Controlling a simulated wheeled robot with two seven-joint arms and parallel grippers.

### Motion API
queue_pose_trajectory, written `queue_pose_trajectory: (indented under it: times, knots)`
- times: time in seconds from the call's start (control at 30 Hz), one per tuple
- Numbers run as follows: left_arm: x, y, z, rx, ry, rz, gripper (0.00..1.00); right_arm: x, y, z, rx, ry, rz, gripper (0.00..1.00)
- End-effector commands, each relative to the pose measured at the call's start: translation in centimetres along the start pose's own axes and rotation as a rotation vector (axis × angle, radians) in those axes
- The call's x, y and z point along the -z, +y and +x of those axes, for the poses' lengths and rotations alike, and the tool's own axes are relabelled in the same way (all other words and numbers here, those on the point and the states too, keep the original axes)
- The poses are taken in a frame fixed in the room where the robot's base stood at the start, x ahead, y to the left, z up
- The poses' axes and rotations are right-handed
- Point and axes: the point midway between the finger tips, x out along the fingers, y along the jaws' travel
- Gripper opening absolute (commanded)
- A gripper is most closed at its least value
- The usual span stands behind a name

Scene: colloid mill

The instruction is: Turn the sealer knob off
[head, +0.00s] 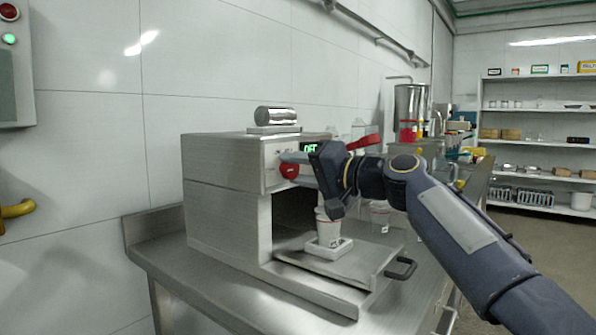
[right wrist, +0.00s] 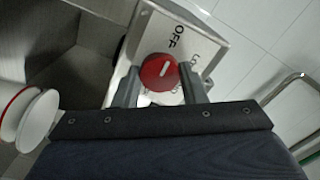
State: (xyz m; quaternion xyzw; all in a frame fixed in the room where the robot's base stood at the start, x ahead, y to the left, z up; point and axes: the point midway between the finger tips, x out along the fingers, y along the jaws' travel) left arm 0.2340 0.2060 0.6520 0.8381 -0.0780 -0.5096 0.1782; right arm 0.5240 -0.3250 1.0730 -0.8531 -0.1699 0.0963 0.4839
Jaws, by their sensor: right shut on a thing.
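The sealer (head: 225,175) is a steel box machine on the bench, with a red knob (head: 289,170) on its front face below a small green display (head: 310,148). In the right wrist view the red knob (right wrist: 159,72) has a white pointer mark, and the word OFF is printed beside it. My right gripper (head: 296,160) is at the knob, its two fingers (right wrist: 158,88) on either side of it, shut on it. The finger contact is partly hidden in the head view. My left gripper is not in view.
A white cup (head: 328,232) stands in a holder on the sealer's tray (head: 290,262), below my right gripper. A black handle (head: 401,268) sticks out at the tray's front. Shelves (head: 540,140) stand at the far right, beyond open floor.

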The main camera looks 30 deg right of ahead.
Motion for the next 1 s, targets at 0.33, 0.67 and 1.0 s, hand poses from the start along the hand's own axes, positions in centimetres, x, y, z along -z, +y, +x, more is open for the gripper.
queue_pose_trajectory:
  times: [0.33,0.67,1.0]
  knots:
    - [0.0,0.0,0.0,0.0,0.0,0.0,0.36,-0.1,0.1,0.0,-0.003,-0.002,-0.002,0.55]
    - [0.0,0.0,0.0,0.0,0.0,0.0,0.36,0.0,0.0,-0.2,-0.001,0.001,-0.001,0.59]
    - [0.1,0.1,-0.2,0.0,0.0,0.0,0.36,0.1,0.0,-5.3,-0.002,0.003,-0.001,0.59]
